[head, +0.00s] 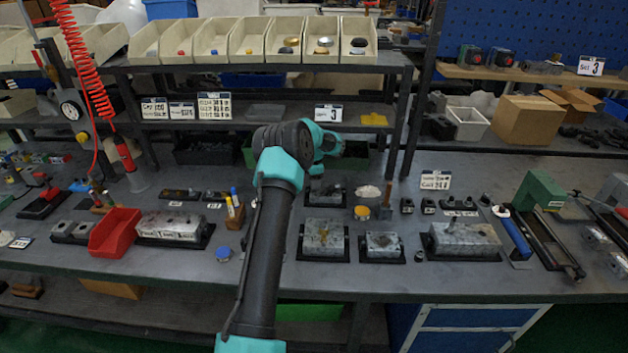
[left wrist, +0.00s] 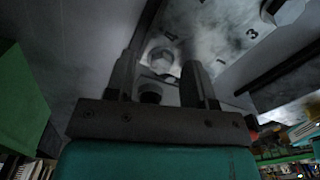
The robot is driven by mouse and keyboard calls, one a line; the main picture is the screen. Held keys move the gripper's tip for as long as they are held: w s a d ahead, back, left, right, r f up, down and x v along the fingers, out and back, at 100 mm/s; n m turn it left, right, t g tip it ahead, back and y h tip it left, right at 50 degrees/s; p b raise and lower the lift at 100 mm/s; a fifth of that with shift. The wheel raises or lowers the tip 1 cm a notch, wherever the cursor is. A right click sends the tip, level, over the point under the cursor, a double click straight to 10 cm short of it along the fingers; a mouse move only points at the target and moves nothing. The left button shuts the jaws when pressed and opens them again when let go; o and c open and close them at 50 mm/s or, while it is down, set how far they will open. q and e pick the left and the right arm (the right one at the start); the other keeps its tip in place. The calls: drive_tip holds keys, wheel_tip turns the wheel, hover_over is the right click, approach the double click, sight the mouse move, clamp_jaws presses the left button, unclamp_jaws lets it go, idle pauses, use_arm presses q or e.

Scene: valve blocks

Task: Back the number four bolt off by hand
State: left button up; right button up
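In the left wrist view, my left gripper (left wrist: 158,66) has its two fingers apart, one on each side of a hex bolt head (left wrist: 161,59). The bolt stands on a grey metal valve block (left wrist: 215,35). I cannot tell whether the fingers touch it. The mark beside this bolt is too blurred to read. A second bolt (left wrist: 286,10) is at the upper right, with a 3 (left wrist: 252,33) marked near it. In the head view, my left wrist (head: 326,147) is above a small dark block (head: 327,190) at the rear of the bench; the fingertips are unclear. My right gripper is not seen.
Larger metal blocks stand on black trays nearer the front: one (head: 323,240), a second (head: 382,246) and a third (head: 466,240). A red bin (head: 114,233) is at the left. A shelf with open cream bins (head: 247,38) stands behind. A wooden-handled brush (head: 386,200) stands nearby.

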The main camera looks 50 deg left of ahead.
use_arm(q)
clamp_jaws()
drive_tip(key=shift+d+n, duration=0.15)
drive_tip(key=shift+n, duration=3.25)
drive_tip(key=shift+c, duration=1.1)
unclamp_jaws()
